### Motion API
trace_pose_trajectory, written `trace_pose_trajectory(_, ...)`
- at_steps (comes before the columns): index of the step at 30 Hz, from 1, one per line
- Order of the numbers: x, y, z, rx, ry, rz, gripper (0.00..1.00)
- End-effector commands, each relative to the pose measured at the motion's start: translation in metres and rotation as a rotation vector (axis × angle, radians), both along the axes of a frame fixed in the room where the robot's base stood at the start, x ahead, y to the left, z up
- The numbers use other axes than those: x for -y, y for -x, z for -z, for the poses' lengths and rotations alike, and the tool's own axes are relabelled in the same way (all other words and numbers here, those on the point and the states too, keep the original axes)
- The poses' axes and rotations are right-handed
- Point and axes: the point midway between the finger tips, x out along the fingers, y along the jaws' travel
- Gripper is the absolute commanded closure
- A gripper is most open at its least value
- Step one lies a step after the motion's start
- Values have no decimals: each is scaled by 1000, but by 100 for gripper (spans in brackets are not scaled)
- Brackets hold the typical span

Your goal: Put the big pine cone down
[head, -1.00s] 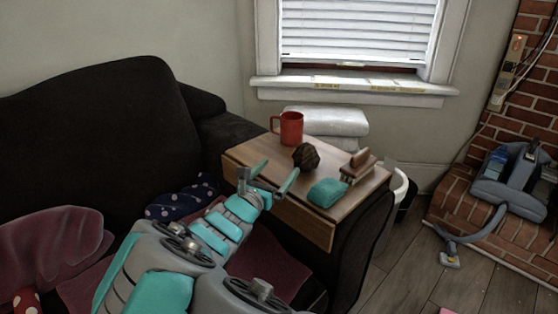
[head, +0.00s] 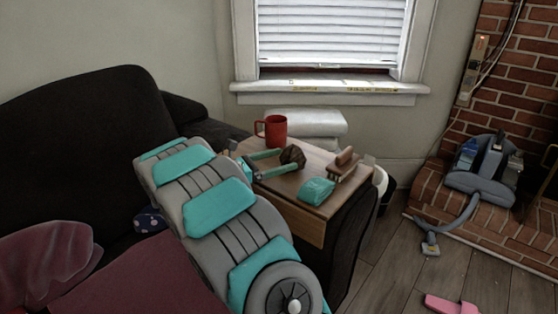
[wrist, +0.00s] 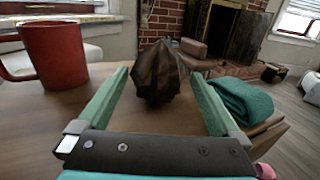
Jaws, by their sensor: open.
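The big pine cone (head: 292,156) is dark brown and rests on the wooden tray table (head: 289,212) over the sofa arm. In the wrist view, the pine cone (wrist: 160,70) stands between and just beyond the fingertips, with a visible gap on each side. My gripper (wrist: 158,76) is open, with its two green fingers on either side of the cone's near part. In the head view, my gripper (head: 287,160) reaches low over the tray from the left. The cone's underside is hard to see.
A red mug (head: 274,131) stands behind the cone, left of the gripper in the wrist view. The dark sofa (head: 90,130) is at left.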

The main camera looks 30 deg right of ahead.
Motion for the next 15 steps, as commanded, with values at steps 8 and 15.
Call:
trace_pose_trajectory(8, 30, 1, -2, 1, -2, 0, 0)
trace_pose_trajectory(15, 61, 1, -2, 2, -2, -2, 0)
